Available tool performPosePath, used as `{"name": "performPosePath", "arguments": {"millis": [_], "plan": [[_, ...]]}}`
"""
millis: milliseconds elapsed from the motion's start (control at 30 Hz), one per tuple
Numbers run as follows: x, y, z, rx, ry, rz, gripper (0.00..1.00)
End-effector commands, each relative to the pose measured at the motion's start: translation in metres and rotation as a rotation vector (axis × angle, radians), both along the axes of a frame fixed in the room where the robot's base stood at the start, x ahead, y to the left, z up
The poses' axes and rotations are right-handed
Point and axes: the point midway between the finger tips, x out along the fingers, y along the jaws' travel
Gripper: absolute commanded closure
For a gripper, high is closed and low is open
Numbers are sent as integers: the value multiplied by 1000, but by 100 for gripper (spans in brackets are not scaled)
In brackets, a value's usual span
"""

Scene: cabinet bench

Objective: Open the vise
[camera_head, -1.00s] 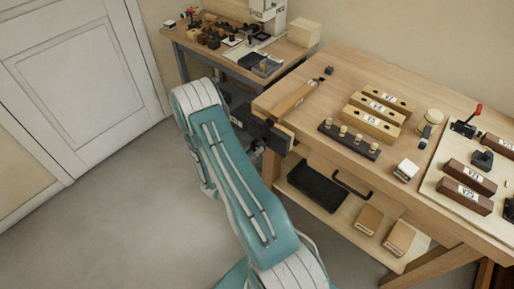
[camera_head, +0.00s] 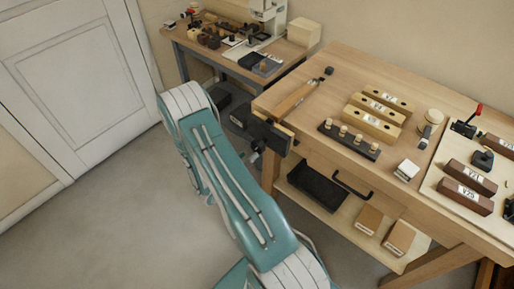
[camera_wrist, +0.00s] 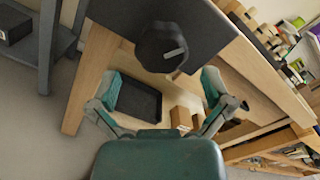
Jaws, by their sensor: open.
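The vise (camera_head: 270,132) is mounted at the left front corner of the wooden workbench. It has a dark front plate and a pale wooden jaw strip on top. In the wrist view the dark plate (camera_wrist: 205,22) fills the upper middle, with a round black knob (camera_wrist: 160,42) with a light bar on its face. My gripper (camera_wrist: 160,82) is open and empty, with one teal finger on each side, below the knob in the picture and apart from it. In the head view my arm hides the gripper.
The workbench (camera_head: 340,75) carries wooden blocks (camera_head: 371,122), a dark peg rack (camera_head: 348,138) and a board with brown blocks (camera_head: 468,185). A black tray (camera_head: 316,187) lies on the lower shelf. A second table (camera_head: 225,62) stands behind. The floor (camera_head: 110,225) on the left is clear.

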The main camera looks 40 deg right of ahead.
Motion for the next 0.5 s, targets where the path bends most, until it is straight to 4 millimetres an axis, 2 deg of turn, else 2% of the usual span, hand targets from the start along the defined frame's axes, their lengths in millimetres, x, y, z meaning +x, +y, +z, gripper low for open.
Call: {"name": "performPosePath", "arguments": {"millis": [500], "plan": [[-3,36,0,0,1,2,0]]}}
